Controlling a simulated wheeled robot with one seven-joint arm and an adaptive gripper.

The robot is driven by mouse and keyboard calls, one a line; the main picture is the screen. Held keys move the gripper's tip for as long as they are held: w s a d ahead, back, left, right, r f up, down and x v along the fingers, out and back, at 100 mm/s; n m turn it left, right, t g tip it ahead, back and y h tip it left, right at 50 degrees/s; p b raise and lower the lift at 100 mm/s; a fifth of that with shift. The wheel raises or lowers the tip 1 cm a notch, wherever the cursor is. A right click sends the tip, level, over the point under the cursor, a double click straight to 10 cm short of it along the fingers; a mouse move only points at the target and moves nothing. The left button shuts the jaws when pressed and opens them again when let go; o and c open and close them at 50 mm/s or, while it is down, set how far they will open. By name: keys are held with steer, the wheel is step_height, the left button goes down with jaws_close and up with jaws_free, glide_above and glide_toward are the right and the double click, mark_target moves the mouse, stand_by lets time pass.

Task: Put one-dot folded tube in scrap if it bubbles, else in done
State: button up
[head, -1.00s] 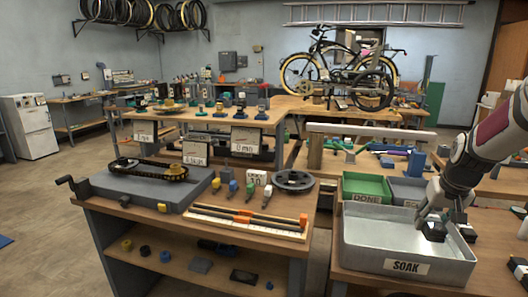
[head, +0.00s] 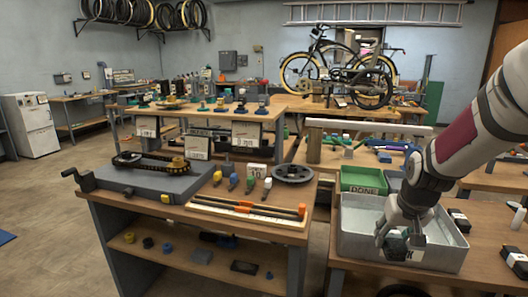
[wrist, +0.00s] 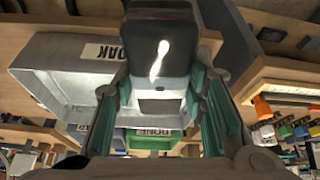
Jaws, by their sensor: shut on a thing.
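My gripper (head: 396,242) is shut on a dark folded tube (wrist: 160,80), which fills the space between the fingers in the wrist view. In the head view it hangs over the front part of the grey SOAK tray (head: 352,238), covering most of the tray's label. I cannot tell whether the tube touches water, and no bubbles or dots can be made out. The green DONE bin (head: 362,180) stands behind the tray; it also shows in the wrist view (wrist: 150,140). The grey bin (head: 394,185) beside it is mostly hidden by my arm.
Other dark folded tubes (head: 459,220) (head: 515,262) lie on the bench right of the tray.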

steer(key=s+a+f+n+b, duration=0.1)
steer(key=s+a+f, duration=0.25)
steer(key=a, duration=0.25)
steer(key=s+a+f+n+b, duration=0.1)
steer(key=s+a+f, duration=0.1)
steer(key=s+a, duration=0.35)
steer(key=shift+y, duration=0.4)
steer(key=p+v, duration=0.1)
steer(key=p, duration=0.4)
steer(key=p+v, duration=0.2)
steer(key=p, duration=0.2)
steer(key=a+p+v, duration=0.1)
steer(key=p, duration=0.4)
steer(key=shift+w+r+p, duration=0.2)
steer(key=shift+r+p, duration=0.1)
steer(key=shift+r, duration=0.05)
